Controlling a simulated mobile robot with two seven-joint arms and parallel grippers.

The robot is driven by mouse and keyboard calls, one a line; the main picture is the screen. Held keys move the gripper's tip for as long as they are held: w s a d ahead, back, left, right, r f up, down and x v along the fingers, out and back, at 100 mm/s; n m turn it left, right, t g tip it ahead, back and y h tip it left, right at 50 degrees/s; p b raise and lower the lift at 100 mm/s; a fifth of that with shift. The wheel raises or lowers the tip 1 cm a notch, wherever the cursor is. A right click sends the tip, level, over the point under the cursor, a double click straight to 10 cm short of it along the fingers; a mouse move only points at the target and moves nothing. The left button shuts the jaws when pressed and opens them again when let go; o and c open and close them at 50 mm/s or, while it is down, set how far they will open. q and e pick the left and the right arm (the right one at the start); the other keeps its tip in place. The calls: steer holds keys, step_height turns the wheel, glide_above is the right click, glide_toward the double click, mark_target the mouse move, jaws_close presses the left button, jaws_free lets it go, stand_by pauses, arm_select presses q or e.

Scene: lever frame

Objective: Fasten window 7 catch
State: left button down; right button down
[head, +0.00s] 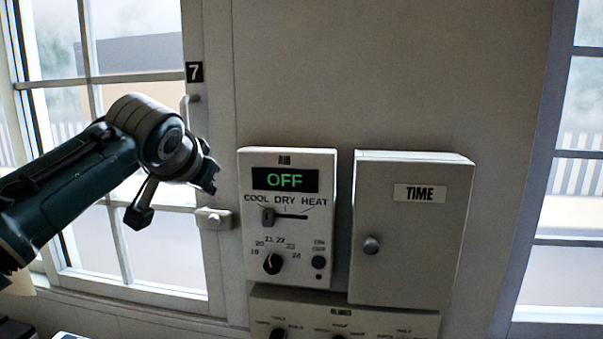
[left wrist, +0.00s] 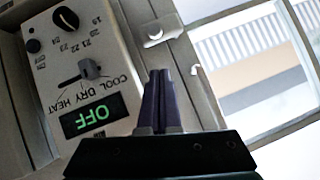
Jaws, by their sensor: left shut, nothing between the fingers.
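Window 7 (head: 130,77) is at the left of the head view, with a black number 7 plate (head: 194,72) on its frame. A pale upright handle (head: 186,107) is below the number; its hooked end shows in the left wrist view (left wrist: 196,71). Lower on the frame is a small pale fitting with a round stud (head: 213,218), also seen in the left wrist view (left wrist: 154,35). I cannot tell which is the catch. My left gripper (head: 212,178) is shut and empty, between the two in the head view. Its fingers (left wrist: 160,84) touch nothing visible. My right gripper is out of view.
A control panel reading OFF (head: 288,215) is right of the window, close to my left gripper. A grey TIME box (head: 413,228) with a knob is beside it. Another panel (head: 340,312) is below. The wall above is bare.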

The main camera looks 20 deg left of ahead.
arm_select(q)
steer(key=b+v, duration=0.2)
steer(key=v, duration=0.4)
steer(key=shift+d, duration=0.25)
steer(key=shift+f, duration=0.1)
steer(key=s+d+f+m+g+h+p, duration=0.2)
steer(key=s+d+f+g+h+p, duration=0.15)
steer(key=s+d+f, duration=0.65)
steer(key=s+d+f+g+p, duration=0.1)
steer(key=s+d, duration=0.1)
steer(key=s, duration=0.8)
steer(key=s+d+f+g+h+p, duration=0.1)
steer(key=s+d+g+p, duration=0.1)
steer(key=s, duration=0.7)
steer(key=shift+s+d+m+p, duration=0.3)
steer(key=shift+s+d+m, duration=0.05)
steer(key=shift+s+m, duration=0.05)
